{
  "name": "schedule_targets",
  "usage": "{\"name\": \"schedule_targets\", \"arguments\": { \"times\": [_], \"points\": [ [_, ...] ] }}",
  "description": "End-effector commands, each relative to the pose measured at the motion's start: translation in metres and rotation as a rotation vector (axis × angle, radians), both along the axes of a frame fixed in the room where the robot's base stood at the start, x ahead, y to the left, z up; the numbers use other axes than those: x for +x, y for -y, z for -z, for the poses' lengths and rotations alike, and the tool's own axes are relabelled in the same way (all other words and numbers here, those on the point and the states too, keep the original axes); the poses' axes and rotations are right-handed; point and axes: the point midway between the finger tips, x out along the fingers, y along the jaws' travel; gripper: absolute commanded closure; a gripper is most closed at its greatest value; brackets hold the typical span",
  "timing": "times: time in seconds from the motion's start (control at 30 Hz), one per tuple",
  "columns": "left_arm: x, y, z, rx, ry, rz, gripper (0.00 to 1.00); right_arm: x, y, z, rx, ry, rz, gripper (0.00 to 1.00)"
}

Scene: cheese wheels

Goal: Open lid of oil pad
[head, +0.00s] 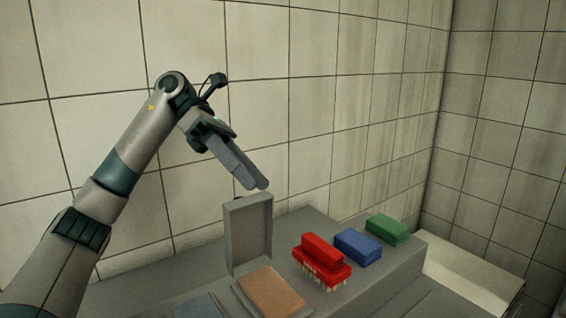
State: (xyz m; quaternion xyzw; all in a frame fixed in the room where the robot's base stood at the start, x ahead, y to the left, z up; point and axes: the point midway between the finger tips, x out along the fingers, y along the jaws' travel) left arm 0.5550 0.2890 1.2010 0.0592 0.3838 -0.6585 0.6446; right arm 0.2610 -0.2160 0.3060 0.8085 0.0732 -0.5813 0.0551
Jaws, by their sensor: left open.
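The oil pad (272,293) is a tan, flat square in a grey tray on the grey counter at the bottom centre. Its grey lid (249,236) stands upright at the back left of the pad, showing a shallow, rimmed inner side. My left gripper (261,186) hangs just above the lid's top edge, with its grey fingers pointing down and to the right. It is open with nothing seen between the fingers, and it appears apart from the lid. My right gripper is not in view.
A red brush (322,262) with pale bristles stands right of the pad. A blue block (357,243) and a green block (387,229) sit in a row behind it. Tiled walls (330,100) close off the back and right. A pale basin (470,275) lies at the far right.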

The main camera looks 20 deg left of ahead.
Motion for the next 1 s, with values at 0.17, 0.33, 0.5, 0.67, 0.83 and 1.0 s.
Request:
{"name": "schedule_targets", "arguments": {
  "times": [0.17, 0.33, 0.5, 0.67, 0.83, 1.0],
  "points": [
    [0.000, 0.032, -0.018, 0.000, 0.004, 0.005, 0.57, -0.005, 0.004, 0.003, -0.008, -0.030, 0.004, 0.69],
    [0.000, 0.054, -0.032, -0.001, 0.002, 0.002, 0.57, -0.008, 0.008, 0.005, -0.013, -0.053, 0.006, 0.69],
    [0.000, 0.066, -0.039, 0.000, 0.001, 0.001, 0.57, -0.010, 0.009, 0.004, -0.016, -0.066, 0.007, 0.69],
    [0.001, 0.069, -0.041, -0.001, 0.000, 0.000, 0.57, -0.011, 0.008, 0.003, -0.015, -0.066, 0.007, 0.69],
    [0.001, 0.069, -0.041, -0.001, 0.000, 0.000, 0.57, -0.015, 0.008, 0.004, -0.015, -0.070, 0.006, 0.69],
    [0.001, 0.069, -0.041, 0.000, 0.000, 0.000, 0.88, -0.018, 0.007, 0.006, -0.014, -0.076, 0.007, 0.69]
  ]
}}
